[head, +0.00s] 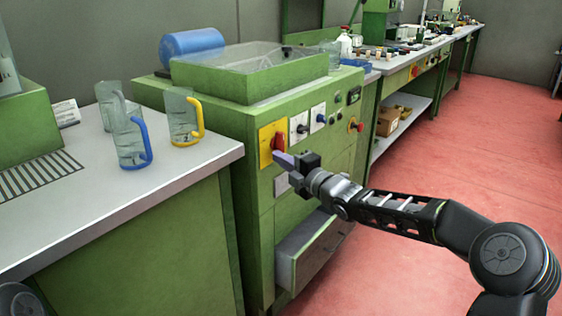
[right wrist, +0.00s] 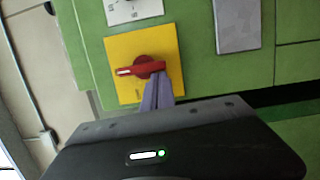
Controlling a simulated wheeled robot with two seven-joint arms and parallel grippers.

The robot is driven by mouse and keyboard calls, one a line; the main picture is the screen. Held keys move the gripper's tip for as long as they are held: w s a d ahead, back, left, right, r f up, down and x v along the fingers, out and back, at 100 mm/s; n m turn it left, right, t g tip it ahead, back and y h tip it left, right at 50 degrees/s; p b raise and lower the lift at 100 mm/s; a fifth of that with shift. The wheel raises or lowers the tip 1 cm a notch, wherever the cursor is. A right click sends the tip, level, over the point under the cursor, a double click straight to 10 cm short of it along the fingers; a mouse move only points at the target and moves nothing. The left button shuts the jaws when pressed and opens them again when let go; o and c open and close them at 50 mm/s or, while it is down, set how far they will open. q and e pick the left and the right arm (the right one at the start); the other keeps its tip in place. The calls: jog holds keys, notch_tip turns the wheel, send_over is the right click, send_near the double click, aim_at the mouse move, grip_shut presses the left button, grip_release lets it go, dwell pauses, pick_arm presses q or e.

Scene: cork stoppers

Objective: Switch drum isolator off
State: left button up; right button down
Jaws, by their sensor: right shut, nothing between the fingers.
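The drum isolator is a red rotary handle (head: 278,142) on a yellow plate (head: 265,151), on the front of a green machine (head: 232,150). In the right wrist view the red handle (right wrist: 140,68) lies sideways across the picture on its yellow plate (right wrist: 120,48). My right gripper (head: 281,158) is shut and empty, its fingertips at the handle. In the right wrist view its closed fingers (right wrist: 157,92) reach the handle's lower edge near its right end; I cannot tell whether they touch it. My left gripper is not in view.
Other switches on white plates (head: 299,127) and a red knob (head: 355,126) sit right of the isolator. A drawer (head: 310,248) stands open below. Glass jugs with blue (head: 139,145) and yellow handles (head: 194,122) stand on the left bench (head: 110,192). The red floor at right is clear.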

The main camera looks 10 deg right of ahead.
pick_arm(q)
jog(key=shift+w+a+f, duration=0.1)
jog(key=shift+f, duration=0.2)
